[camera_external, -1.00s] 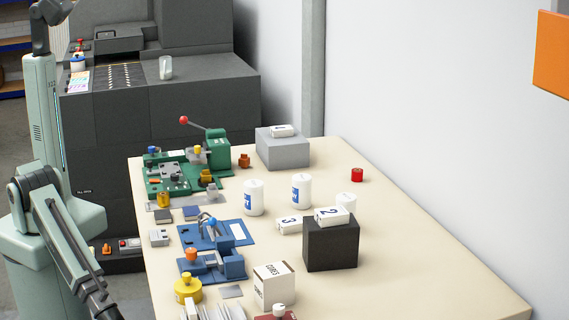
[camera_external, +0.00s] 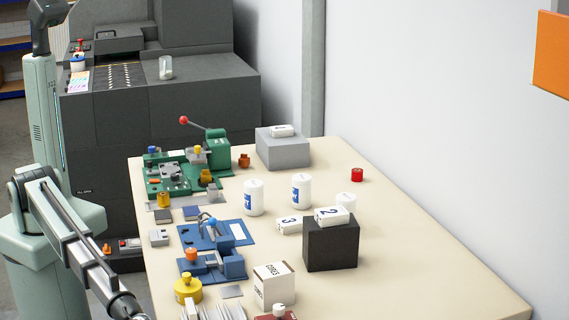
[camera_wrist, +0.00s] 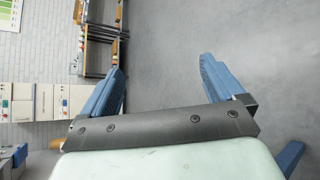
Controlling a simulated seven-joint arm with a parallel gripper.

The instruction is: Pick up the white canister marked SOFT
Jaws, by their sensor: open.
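Two white canisters with blue labels, a left one (camera_external: 254,198) and a right one (camera_external: 301,191), stand upright on the table in the external view. A third white canister (camera_external: 346,202) stands behind the black box, partly hidden. I cannot read SOFT on any of them. My gripper (camera_wrist: 162,62) shows in the wrist view with its blue fingers wide apart and nothing between them. It faces grey floor, and no canister is in that view. In the external view my arm reaches the bottom edge left of the table, far from the canisters, with its fingers out of sight.
A black box (camera_external: 331,247) bearing a white block marked 2 stands right of the canisters. A grey box (camera_external: 283,153) stands behind them. Green (camera_external: 165,178) and blue (camera_external: 240,233) fixtures line the left side. The table's right side (camera_external: 420,260) is mostly clear.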

